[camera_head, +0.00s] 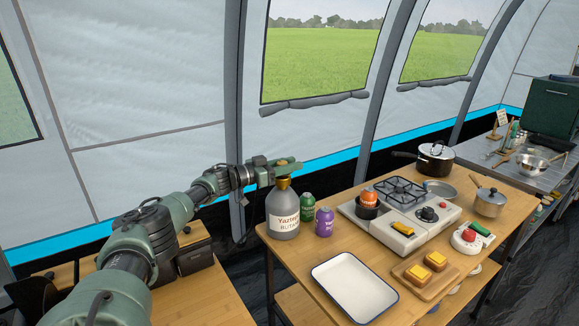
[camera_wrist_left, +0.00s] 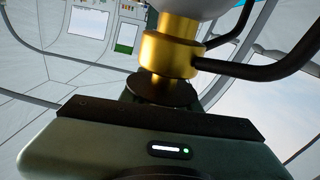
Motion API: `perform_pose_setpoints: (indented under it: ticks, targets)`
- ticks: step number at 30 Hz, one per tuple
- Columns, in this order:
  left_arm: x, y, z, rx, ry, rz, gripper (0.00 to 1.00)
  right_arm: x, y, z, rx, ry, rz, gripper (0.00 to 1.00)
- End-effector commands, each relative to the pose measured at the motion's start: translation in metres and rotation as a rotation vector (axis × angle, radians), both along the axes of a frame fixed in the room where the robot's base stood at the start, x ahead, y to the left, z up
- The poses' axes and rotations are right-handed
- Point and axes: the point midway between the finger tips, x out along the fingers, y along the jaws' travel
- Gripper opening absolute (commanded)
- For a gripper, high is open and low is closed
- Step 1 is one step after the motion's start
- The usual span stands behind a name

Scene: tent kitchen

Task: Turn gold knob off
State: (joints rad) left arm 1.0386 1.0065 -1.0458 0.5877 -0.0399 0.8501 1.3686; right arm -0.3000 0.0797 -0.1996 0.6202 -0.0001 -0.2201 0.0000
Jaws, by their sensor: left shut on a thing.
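The gold knob (camera_head: 283,183) sits on top of the grey gas bottle (camera_head: 283,222), which is labelled as butane and stands upright at the left end of the wooden table. My left gripper (camera_head: 286,168) is at the top of the bottle, shut on the gold knob, and partly covers it. In the left wrist view the gold knob (camera_wrist_left: 168,54) shows close up, just beyond the dark gripper edge. The fingertips' contact with it is hard to see. My right gripper is in neither view.
A green can (camera_head: 307,207) and a purple can (camera_head: 324,222) stand close right of the bottle. A white tray (camera_head: 355,288) lies in front. The tent wall is behind.

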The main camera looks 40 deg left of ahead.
Motion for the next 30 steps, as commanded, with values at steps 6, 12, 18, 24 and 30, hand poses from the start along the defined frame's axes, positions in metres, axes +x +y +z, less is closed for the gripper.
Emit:
perform_pose_setpoints:
  ticks: [6, 12, 18, 24, 30]
  targets:
    - [0.002, 0.002, 0.008, -0.008, -0.014, 0.007, 0.54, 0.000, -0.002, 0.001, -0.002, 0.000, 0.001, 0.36]
    - [0.001, 0.001, 0.005, -0.005, -0.008, 0.005, 0.54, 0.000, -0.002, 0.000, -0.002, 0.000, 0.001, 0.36]
    - [-0.005, 0.003, 0.002, -0.004, -0.004, 0.004, 0.54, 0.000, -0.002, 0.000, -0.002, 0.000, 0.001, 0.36]
    - [-0.032, 0.014, 0.000, -0.001, -0.002, 0.004, 0.54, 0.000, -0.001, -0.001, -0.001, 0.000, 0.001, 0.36]
    - [-0.060, 0.024, 0.001, -0.004, -0.004, 0.004, 0.54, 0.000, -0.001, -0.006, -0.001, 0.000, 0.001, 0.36]
